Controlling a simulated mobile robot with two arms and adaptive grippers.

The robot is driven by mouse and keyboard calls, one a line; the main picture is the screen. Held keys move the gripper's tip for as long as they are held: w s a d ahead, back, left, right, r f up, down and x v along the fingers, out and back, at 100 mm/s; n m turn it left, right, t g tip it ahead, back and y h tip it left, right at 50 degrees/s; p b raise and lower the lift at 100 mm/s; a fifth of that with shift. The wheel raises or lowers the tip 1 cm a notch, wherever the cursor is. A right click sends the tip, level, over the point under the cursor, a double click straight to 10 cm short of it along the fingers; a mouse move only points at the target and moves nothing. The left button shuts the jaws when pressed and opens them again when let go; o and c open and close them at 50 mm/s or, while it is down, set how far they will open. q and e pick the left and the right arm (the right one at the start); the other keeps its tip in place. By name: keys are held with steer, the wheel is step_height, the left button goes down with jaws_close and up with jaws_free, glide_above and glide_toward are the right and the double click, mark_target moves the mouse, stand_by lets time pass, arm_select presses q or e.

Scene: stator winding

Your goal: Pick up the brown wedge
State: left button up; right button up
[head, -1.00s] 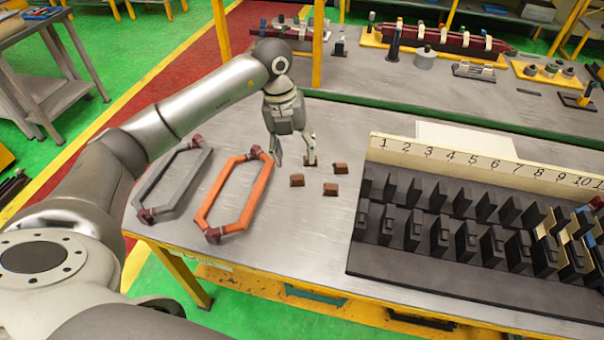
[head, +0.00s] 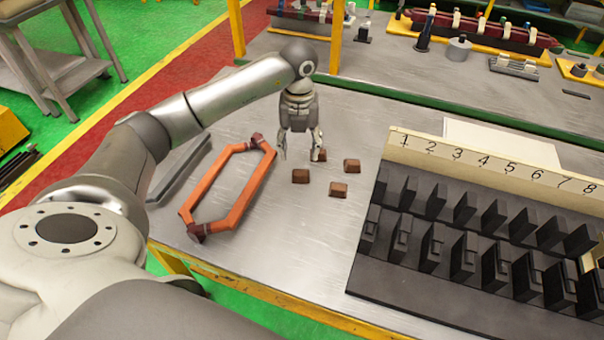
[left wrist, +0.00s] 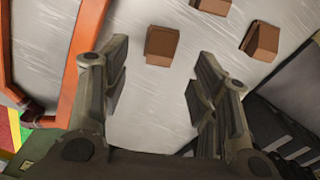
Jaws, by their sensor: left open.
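Several brown wedges lie on the metal table: a front-left one (head: 300,176), a front-right one (head: 338,190), a right one (head: 352,165) and a back one (head: 320,155), partly hidden by a finger. My left gripper (head: 301,154) points down above the table, just behind the front-left wedge. It is open and empty. In the left wrist view its two fingers (left wrist: 162,82) are spread wide, and one wedge (left wrist: 162,45) lies in line with the gap, beyond the fingertips. Two other wedges lie farther right in that view. My right gripper is in neither view.
An orange coil frame (head: 232,185) and a grey one (head: 180,170) lie left of the wedges. A dark slotted rack (head: 400,285) with a numbered strip (head: 480,165) stands to the right. The table front between them is clear.

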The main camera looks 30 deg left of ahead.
mark_target(301, 171)
arm_select(q)
steer(key=shift+s+f, duration=0.15)
steer(key=shift+f, duration=0.75)
steer(key=f, duration=0.1)
steer(key=f+p, duration=0.1)
steer(key=f, duration=0.1)
steer(key=f+p, duration=0.1)
steer(key=f, duration=0.1)
steer(key=shift+d, duration=0.25)
steer(key=shift+f, duration=0.35)
steer(key=shift+c, duration=0.5)
steer(key=c, duration=1)
